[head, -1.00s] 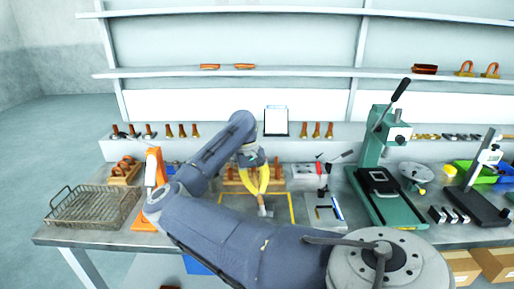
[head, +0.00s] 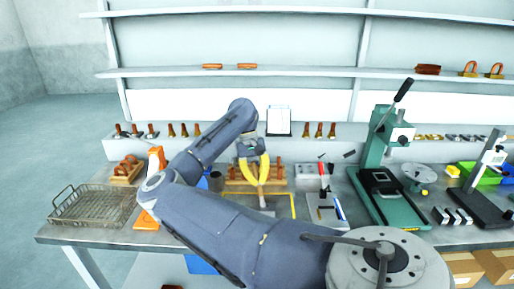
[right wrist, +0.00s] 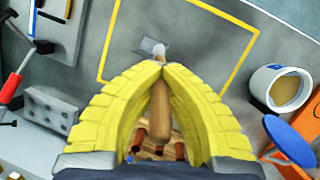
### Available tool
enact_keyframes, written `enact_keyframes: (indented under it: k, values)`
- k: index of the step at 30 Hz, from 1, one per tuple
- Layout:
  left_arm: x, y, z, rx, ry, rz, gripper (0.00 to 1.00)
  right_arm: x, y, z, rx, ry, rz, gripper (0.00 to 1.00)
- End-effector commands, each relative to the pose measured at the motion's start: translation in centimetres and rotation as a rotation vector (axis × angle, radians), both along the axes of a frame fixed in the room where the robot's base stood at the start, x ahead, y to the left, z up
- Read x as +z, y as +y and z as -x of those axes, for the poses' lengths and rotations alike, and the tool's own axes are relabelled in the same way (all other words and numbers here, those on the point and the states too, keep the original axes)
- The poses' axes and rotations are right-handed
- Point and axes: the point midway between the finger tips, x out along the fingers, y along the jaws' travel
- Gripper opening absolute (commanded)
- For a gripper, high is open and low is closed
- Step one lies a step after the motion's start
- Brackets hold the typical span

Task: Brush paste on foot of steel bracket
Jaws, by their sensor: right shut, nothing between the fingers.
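My right gripper (head: 263,184) has yellow fingers and points down over the yellow-outlined area of the bench. In the right wrist view its fingertips (right wrist: 161,66) meet, and it is shut and empty. A small grey metal piece, apparently the steel bracket (right wrist: 149,46), lies inside the yellow outline just beyond the fingertips; its foot is hard to make out. A brown wooden handle, perhaps a brush (right wrist: 160,108), shows through the gap behind the fingers. An open white pot of tan paste (right wrist: 279,90) stands at the right in the wrist view. My left gripper is not in view.
A wire basket (head: 62,207) and an orange stand (head: 147,219) are at the left. A green press (head: 391,208) stands to the right of the outlined area. A blue round lid-like disc (right wrist: 290,140) is beside the pot. Bench inside the outline is mostly clear.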

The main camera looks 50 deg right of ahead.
Motion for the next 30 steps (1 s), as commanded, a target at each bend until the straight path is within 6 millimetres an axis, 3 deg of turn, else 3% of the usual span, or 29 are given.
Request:
enact_keyframes:
  k: [13, 30]
  values:
    - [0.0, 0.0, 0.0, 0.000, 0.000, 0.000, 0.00, 3.9, -0.4, 0.5, -0.009, -0.002, 0.000, 0.00]
    - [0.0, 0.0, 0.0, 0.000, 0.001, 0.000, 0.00, 5.1, -0.4, 1.0, -0.009, -0.002, 0.000, 0.00]
